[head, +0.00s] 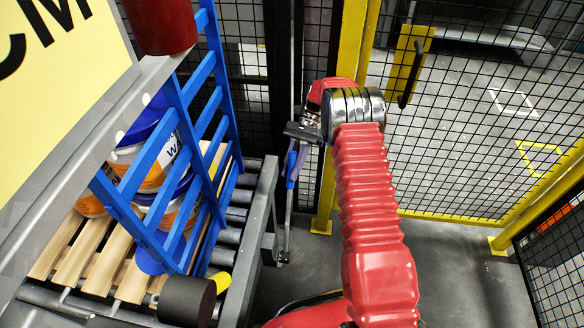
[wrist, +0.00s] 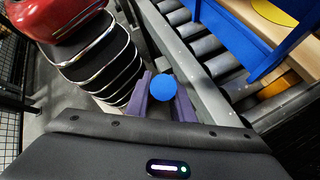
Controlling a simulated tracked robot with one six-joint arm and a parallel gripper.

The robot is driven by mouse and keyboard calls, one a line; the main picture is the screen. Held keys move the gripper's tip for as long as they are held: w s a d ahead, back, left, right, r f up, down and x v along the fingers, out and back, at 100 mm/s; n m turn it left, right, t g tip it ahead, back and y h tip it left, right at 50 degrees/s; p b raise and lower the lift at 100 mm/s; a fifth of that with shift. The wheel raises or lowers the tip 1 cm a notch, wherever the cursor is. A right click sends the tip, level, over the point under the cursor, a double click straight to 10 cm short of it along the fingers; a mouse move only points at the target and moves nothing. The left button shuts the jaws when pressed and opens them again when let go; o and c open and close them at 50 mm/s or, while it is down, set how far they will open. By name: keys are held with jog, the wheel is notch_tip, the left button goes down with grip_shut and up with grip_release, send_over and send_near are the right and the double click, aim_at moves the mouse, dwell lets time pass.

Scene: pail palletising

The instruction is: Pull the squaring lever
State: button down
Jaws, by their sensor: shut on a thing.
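The squaring lever shows as a blue round knob (wrist: 162,87) between the two purple fingers of my gripper (wrist: 163,101) in the wrist view. In the head view, my gripper (head: 296,162) hangs from the red arm at the lever's upper end, beside the grey conveyor frame. My gripper is shut on the knob. A thin grey lever rod (head: 287,222) runs down below the blue part in the head view. My fingers hide part of the grip.
A blue ladder-like frame (head: 172,85) stands beside several pails (head: 165,150) on a wooden pallet (head: 88,255). Rollers (head: 238,196) lie right of the pallet. Black mesh fencing with yellow posts (head: 345,95) closes off the back and right. Grey floor (head: 450,270) is open at lower right.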

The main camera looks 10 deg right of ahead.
jog(key=shift+a, duration=0.3)
jog(key=c, duration=1.9)
grip_release()
jog(key=o, duration=0.3)
jog(key=shift+d, duration=0.2)
jog(key=shift+o, duration=0.2)
jog(key=shift+r, duration=0.1)
notch_tip(320, 180, up, 10)
jog(key=shift+f, duration=0.2)
